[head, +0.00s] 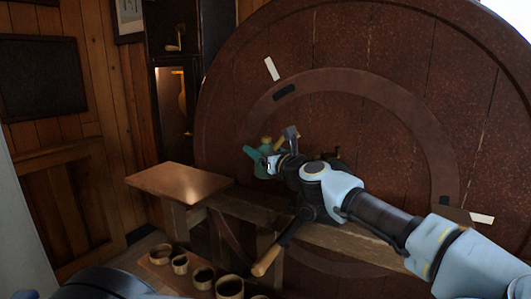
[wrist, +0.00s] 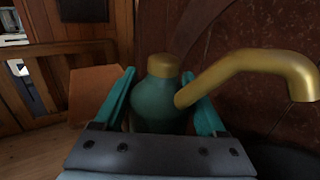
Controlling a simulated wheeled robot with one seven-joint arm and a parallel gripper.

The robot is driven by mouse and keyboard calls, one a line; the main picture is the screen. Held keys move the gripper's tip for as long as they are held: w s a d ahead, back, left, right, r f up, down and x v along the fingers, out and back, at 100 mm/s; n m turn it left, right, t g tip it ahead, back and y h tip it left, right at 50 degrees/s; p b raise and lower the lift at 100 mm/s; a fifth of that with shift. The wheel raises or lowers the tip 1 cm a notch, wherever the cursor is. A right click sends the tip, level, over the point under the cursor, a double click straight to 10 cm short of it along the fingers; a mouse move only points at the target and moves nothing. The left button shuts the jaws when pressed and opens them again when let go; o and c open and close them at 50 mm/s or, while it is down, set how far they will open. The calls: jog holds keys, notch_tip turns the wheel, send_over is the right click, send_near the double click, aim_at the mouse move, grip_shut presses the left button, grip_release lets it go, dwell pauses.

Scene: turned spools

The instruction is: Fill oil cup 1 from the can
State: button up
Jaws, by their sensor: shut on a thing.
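My gripper (head: 262,163) is shut on the oil can (wrist: 158,104), a green can with a brass cap and a bent brass spout. In the wrist view the can stands roughly upright between the teal fingers, and the spout (wrist: 245,66) reaches out to the right. In the head view the can (head: 266,151) is held above the bench, in front of the big wheel. A small brass fitting (head: 335,157) shows just behind my arm, partly hidden. I cannot tell whether it is oil cup 1, and no cup label is readable.
A big dark red wheel (head: 370,55) fills the back. A bench with a flat brown top (head: 180,180) stands left of the can. Several round, open vessels (head: 203,277) stand low in front. A wooden-handled lever (head: 270,257) sticks out below my arm.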

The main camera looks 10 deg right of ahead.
jog(key=shift+s+d+m+t+b, duration=0.25)
jog(key=shift+d+m+t+b, duration=0.25)
jog(key=shift+b, duration=0.25)
jog(key=d+r+m+t+b, duration=0.1)
jog(key=s+m+t+b, duration=0.1)
jog(key=b, duration=0.1)
jog(key=shift+d+r+m, duration=0.4)
jog(key=shift+s+d+r+m+t+h+b, duration=0.15)
jog(key=shift+d+r+m+t+h+b, duration=0.35)
jog(key=shift+m, duration=0.4)
jog(key=shift+s+d+r+m+t+h+b, duration=0.2)
jog(key=shift+r+m+t+h, duration=0.15)
jog(key=shift+m+t, duration=0.45)
jog(key=shift+s+d+r+m+t+h+b, duration=0.15)
jog(key=shift+d+r+m+t+h+b, duration=0.25)
jog(key=shift+m, duration=0.6)
jog(key=shift+a+r, duration=0.1)
jog(key=shift+a, duration=0.05)
jog(key=shift+w+a+r+n+g+y+p, duration=0.15)
jog(key=shift+a+r+n+g+y+p, duration=0.4)
jog(key=shift+n+p, duration=0.7)
jog(key=shift+w+a+r+n+g+y+p, duration=0.1)
jog(key=shift+w+r+n+g+y+p, duration=0.2)
jog(key=shift+n+g+p, duration=0.9)
jog(key=shift+w+a+r+n+g+y+p, duration=0.1)
jog(key=shift+a+r+n+g+y+p, duration=0.3)
jog(key=shift+n+p, duration=0.85)
jog(key=shift+w+a+r+n+g+p, duration=0.2)
jog(key=shift+r+n+g+p, duration=0.45)
jog(key=shift+p, duration=1.55)
